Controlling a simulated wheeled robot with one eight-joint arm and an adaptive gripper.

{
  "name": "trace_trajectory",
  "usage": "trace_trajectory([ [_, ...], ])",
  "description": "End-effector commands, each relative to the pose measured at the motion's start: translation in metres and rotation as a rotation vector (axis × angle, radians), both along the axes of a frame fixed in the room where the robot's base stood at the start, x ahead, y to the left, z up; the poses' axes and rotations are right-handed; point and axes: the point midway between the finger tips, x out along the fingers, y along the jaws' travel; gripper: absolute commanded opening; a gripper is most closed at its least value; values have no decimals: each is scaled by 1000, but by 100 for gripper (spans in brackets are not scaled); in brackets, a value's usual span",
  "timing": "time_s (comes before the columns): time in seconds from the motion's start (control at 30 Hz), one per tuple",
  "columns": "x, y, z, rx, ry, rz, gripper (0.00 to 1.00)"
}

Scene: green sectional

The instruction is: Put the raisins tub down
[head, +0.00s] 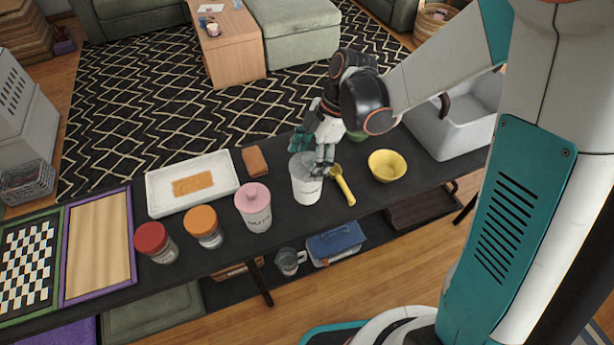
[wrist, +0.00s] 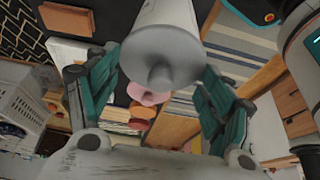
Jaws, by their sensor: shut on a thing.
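The raisins tub (head: 305,189) is a white canister with a grey lid, upright at the dark table (head: 285,233); its label is too small to read. My gripper (head: 321,168) comes down from above and is shut on the tub at its top. In the wrist view, my gripper's (wrist: 160,65) teal fingers stand on both sides of the tub (wrist: 160,20), whose grey knobbed lid faces the camera. I cannot tell whether the tub's base touches the table.
A pink-lidded canister (head: 256,210) stands close left of the tub. A yellow spoon (head: 342,184) lies close right, then a yellow bowl (head: 387,166). A brown block (head: 255,161) and white tray (head: 160,197) lie left. A grey bin (head: 445,133) stands at right.

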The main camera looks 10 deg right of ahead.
Motion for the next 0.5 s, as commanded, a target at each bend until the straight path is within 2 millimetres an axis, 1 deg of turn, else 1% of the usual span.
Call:
trace_trajectory([
  [0.03,0,0,-8,0,0,0,22],
  [0.07,0,0,-11,0,0,0,22],
  [0.27,0,0,-21,0,0,0,22],
  [0.5,0,0,-54,0,0,0,22],
])
